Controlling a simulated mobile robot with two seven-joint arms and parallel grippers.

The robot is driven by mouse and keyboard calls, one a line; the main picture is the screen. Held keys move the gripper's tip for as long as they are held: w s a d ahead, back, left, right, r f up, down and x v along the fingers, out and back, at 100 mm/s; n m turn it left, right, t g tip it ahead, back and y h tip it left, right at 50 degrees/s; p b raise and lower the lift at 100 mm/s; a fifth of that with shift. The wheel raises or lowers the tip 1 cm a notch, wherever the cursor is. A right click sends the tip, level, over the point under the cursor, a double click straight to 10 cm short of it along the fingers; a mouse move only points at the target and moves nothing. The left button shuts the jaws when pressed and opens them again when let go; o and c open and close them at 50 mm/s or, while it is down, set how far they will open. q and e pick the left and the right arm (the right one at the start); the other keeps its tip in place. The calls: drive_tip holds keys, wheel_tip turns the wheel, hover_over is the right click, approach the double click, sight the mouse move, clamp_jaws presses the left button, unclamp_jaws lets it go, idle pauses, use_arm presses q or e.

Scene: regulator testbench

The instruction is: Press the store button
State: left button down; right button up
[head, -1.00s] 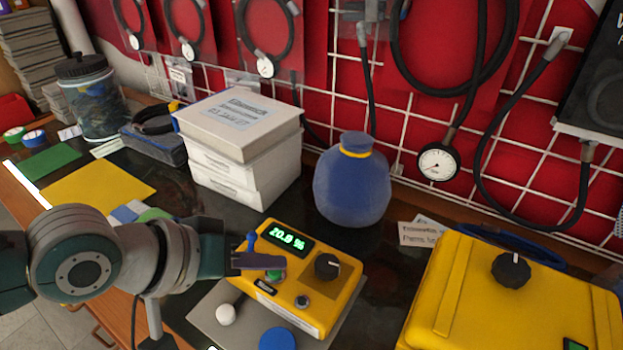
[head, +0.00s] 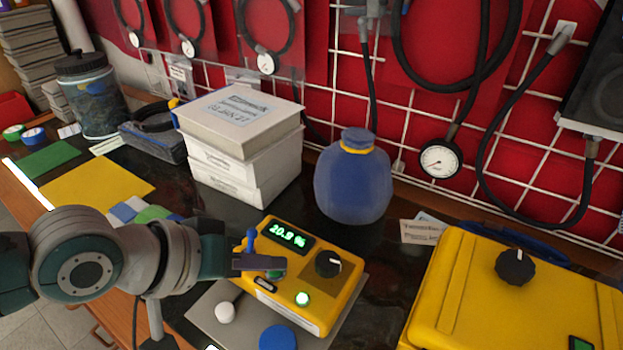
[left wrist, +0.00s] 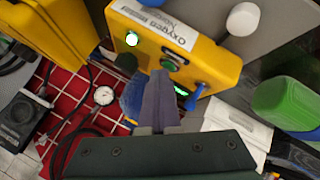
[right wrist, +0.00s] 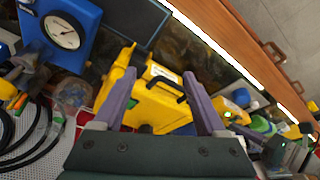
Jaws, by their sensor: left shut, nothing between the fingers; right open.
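A yellow oxygen meter (head: 318,262) sits tilted on a grey plate, its display reading about 20.8 %. It has a black knob (head: 328,263), a blue toggle lever (head: 251,240), a glowing green lamp or button (head: 302,299) and a green button (head: 274,275); the green button also shows in the left wrist view (left wrist: 172,62). I cannot read which is labelled store. My left gripper (head: 282,264) is shut and empty, its tips just over or at the green button, partly covering it; contact is unclear. My right gripper (right wrist: 161,78) is open and empty, seen only in its wrist view.
A blue jar (head: 353,180) and stacked white boxes (head: 240,145) stand behind. A big yellow case (head: 470,290) is to the right.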

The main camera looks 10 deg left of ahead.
use_arm(q)
drive_tip(key=shift+r+p, duration=0.85)
drive_tip(key=shift+p, duration=0.1)
drive_tip(key=shift+r, duration=0.1)
wheel_tip(320, 180, up, 5)
drive_tip(key=p, duration=0.5)
idle(0.5)
